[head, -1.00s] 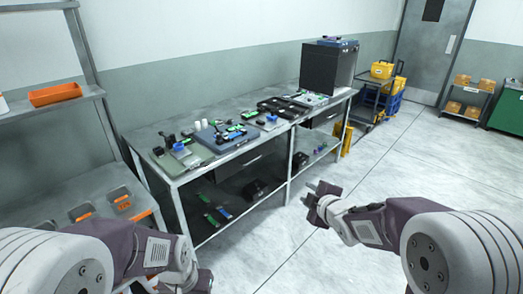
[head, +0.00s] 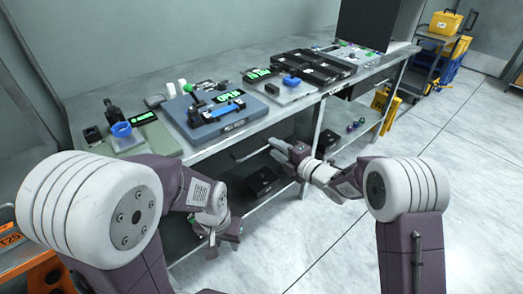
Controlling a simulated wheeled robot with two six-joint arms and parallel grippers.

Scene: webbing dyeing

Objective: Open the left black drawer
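The left black drawer (head: 225,158) is under the worktable's top, in the left bay. Its dark front and light bar handle (head: 250,150) show in part behind my arms. It looks shut. My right gripper (head: 280,150) is at the right end of this drawer's front, close to the handle; I cannot tell whether it touches. Its finger gap is not clear. My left gripper (head: 220,240) hangs low in front of the table's left bay, below the drawer, pointing down. Its fingers are partly hidden by its own wrist.
The worktable top (head: 215,148) carries a blue-grey case (head: 225,120), black trays (head: 300,70) and small devices. A second drawer (head: 352,88) is further right. A table leg (head: 312,135) stands beside my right gripper. The lower shelf holds black items (head: 262,182).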

